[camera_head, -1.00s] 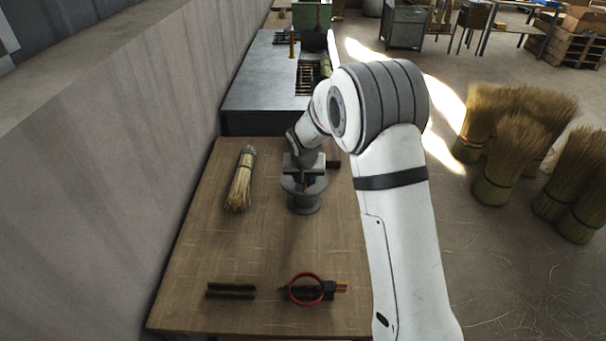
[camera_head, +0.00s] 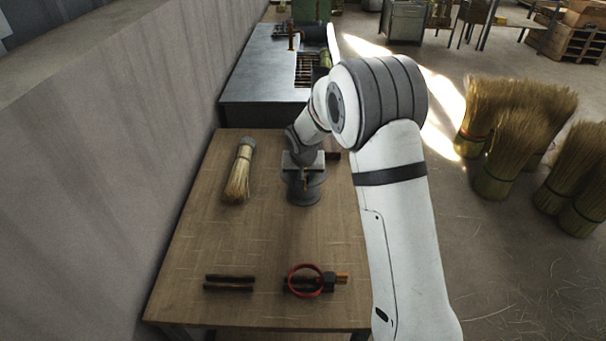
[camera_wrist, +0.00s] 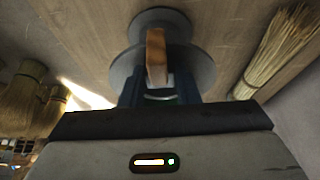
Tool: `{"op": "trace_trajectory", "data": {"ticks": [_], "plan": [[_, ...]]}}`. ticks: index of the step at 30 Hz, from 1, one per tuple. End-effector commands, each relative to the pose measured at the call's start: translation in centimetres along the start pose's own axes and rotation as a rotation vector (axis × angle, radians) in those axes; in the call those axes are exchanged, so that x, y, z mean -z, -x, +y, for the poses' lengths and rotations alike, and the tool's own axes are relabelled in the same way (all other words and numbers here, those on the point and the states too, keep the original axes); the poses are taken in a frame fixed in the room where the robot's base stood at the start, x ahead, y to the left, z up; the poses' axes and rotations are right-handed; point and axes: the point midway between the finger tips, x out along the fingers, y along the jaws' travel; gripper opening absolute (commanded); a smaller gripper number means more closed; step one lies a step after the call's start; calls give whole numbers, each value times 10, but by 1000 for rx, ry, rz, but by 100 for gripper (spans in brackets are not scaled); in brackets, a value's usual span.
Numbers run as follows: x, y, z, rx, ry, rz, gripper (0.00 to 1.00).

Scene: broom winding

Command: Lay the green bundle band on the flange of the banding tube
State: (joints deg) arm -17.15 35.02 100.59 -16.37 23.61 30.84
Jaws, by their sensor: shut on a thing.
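The banding tube (camera_head: 303,197) is a grey round stand on the wooden bench, with a wide flange. The flange (camera_wrist: 199,69) fills the upper middle of the wrist view. My gripper (camera_wrist: 158,92) points down over it. Its dark fingers are shut on a brown wooden piece (camera_wrist: 156,52), which stands out over the flange. I cannot tell whether the piece touches the flange.
A straw bundle (camera_head: 239,172) lies on the bench, left of the tube. A red ring (camera_head: 290,276) lies on a dark holder at the front, beside dark bars (camera_head: 229,283). Straw sheaves (camera_head: 510,140) stand on the floor at right. The middle bench is clear.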

Motion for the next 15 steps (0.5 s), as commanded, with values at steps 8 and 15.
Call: {"op": "trace_trajectory", "data": {"ticks": [8, 15], "plan": [[0, 0, 0, 0, 1, 0, 48], [0, 0, -1, 0, 1, 0, 54]]}}
